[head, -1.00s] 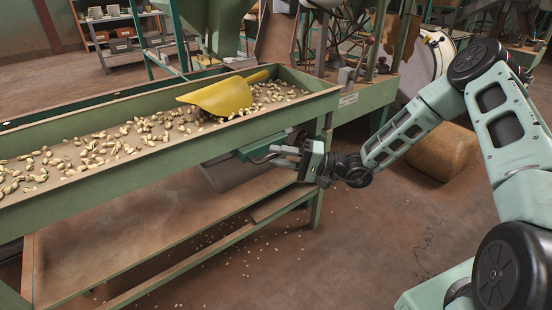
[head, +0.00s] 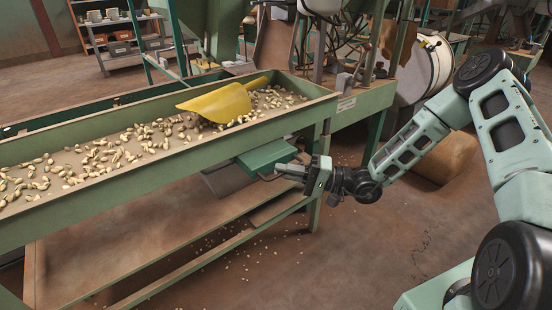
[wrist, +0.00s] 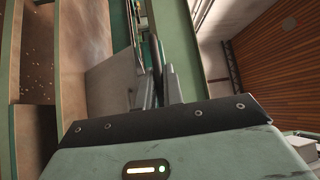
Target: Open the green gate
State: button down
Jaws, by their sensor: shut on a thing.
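The green gate (head: 266,157) is a flat green plate under the near side of the nut trough, towards its right end. It sticks out from below the trough wall, with a thin dark handle on its near side. My gripper (head: 284,171) reaches it from the right and is shut on the handle. In the wrist view, my gripper's fingers (wrist: 158,90) are close together around the dark handle bar (wrist: 156,55). The fingers hide part of the handle.
The green trough (head: 150,165) holds scattered nuts and a yellow scoop (head: 222,103). A lower wooden shelf (head: 120,240) runs beneath, and a table leg (head: 315,212) stands close below my gripper. Open floor lies in front, with a few spilled nuts.

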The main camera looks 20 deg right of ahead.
jog(key=s, duration=0.1)
jog(key=s+d, duration=0.1)
jog(key=s, duration=0.1)
jog(key=s+p, duration=0.1)
jog(key=shift+s+d+f, duration=0.1)
jog(key=shift+s+d, duration=0.2)
jog(key=shift+s, duration=0.05)
jog(key=c, duration=1.5)
grip_release()
jog(key=shift+c, duration=0.2)
jog(key=p+v, duration=0.2)
jog(key=v, duration=1.5)
jog(key=shift+s+d, duration=0.15)
jog(key=shift+d, duration=0.05)
